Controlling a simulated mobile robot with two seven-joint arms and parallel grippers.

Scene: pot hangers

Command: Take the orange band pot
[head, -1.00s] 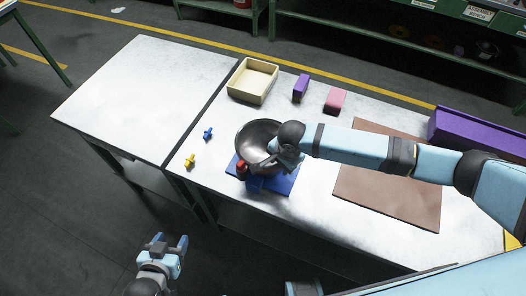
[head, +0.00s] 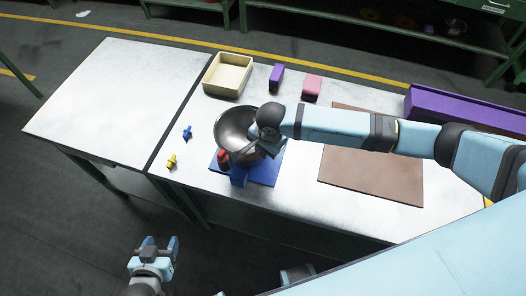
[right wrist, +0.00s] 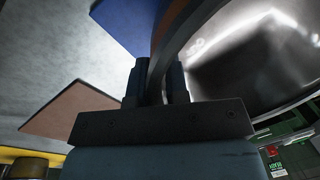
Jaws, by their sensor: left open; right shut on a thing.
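A dark metal pot (head: 233,122) sits over a blue base (head: 265,172) at the front of the right-hand table. A red piece (head: 223,157) shows at the pot's near left. My right gripper (head: 262,150) is at the pot's right side. In the right wrist view its fingers (right wrist: 158,85) are shut on the rim of the pot (right wrist: 245,60), where an orange-brown strip (right wrist: 168,28) runs along the edge. Whether the pot touches the base is hidden. My left gripper (head: 158,246) is open and empty, in front of the tables.
A cream tray (head: 207,85), a purple block (head: 276,77) and a pink block (head: 312,87) stand behind. Small blue (head: 187,132) and yellow (head: 171,161) pegs stand left. A brown board (head: 370,178) and purple box (head: 465,113) lie right. The left table (head: 110,100) is bare.

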